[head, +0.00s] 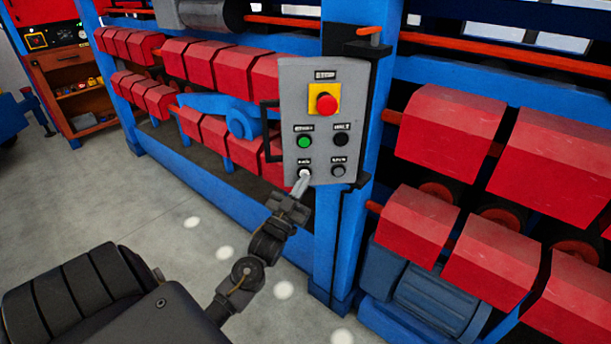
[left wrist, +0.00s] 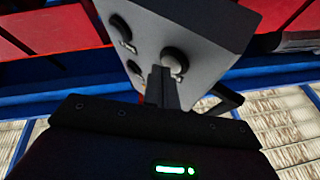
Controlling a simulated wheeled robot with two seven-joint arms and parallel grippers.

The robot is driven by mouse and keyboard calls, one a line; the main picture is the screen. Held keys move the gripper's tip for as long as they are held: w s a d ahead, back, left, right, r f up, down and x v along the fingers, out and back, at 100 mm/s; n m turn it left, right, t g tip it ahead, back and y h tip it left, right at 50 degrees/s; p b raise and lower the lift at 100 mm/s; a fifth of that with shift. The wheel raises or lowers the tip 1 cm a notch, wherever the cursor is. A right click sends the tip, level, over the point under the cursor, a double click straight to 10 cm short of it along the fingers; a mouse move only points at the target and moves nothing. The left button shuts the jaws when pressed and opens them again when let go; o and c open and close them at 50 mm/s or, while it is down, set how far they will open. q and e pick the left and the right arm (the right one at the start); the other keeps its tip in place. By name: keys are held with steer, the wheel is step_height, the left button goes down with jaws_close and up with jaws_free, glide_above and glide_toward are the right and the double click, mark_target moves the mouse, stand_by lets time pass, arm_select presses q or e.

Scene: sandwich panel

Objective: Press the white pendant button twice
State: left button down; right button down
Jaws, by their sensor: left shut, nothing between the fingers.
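The grey pendant panel (head: 322,120) hangs on a blue post. It carries a red stop button (head: 327,103) on a yellow plate, a green button (head: 305,142), two dark buttons, and the white button (head: 304,172) at its lower left. My left gripper (head: 305,180) is shut and empty, its fingertips at the white button's lower edge. In the left wrist view the fingers (left wrist: 163,85) overlap a pale round button (left wrist: 175,62) near the panel's edge. I cannot tell whether they touch it or whether it is pushed in. My right gripper is not in view.
The blue post (head: 375,130) stands directly behind the panel. Red roller covers (head: 455,135) line the machine on both sides. A black handle (head: 268,130) sits at the panel's left edge. The grey floor (head: 150,215) in front is open.

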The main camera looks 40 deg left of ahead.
arm_select(q)
steer(key=shift+w+a, duration=0.2)
steer(key=shift+s+d, duration=0.1)
stand_by(0.5)
steer(key=shift+s+d+p, duration=0.35)
steer(key=shift+s+d, duration=0.2)
steer(key=shift+d, duration=0.1)
steer(key=s+d, duration=0.1)
steer(key=s+d+p, duration=0.1)
steer(key=s+d, duration=0.1)
steer(key=shift+s+d+p, duration=0.2)
steer(key=shift+d+p, duration=0.05)
steer(key=shift+p, duration=0.05)
stand_by(2.5)
